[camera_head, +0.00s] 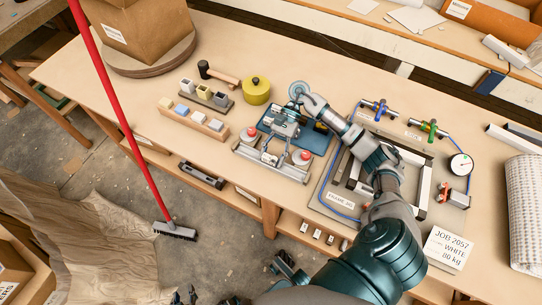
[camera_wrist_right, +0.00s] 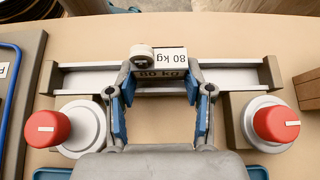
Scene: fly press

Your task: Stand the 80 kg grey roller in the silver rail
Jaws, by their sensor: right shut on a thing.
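In the right wrist view, my right gripper (camera_wrist_right: 160,82) has its blue pads on both sides of a grey piece marked 80 kg, apparently the grey roller (camera_wrist_right: 175,72). A pale round end shows at its upper left. The piece is at the middle of the silver rail (camera_wrist_right: 90,79); I cannot tell whether it rests in the rail. In the head view the rail (camera_head: 270,165) lies near the table's front edge, with my right gripper (camera_head: 284,128) over it. My left gripper (camera_head: 287,268) seems to show low in the head view, its fingers unclear.
Red-topped buttons (camera_wrist_right: 46,128) (camera_wrist_right: 276,124) flank the rail. A wooden block row (camera_head: 194,118), a second block holder (camera_head: 208,95) and a yellow tin (camera_head: 256,90) stand left. A frame fixture (camera_head: 345,205) with valves and gauge (camera_head: 461,164) lies right. A red-handled broom (camera_head: 120,115) stands in front.

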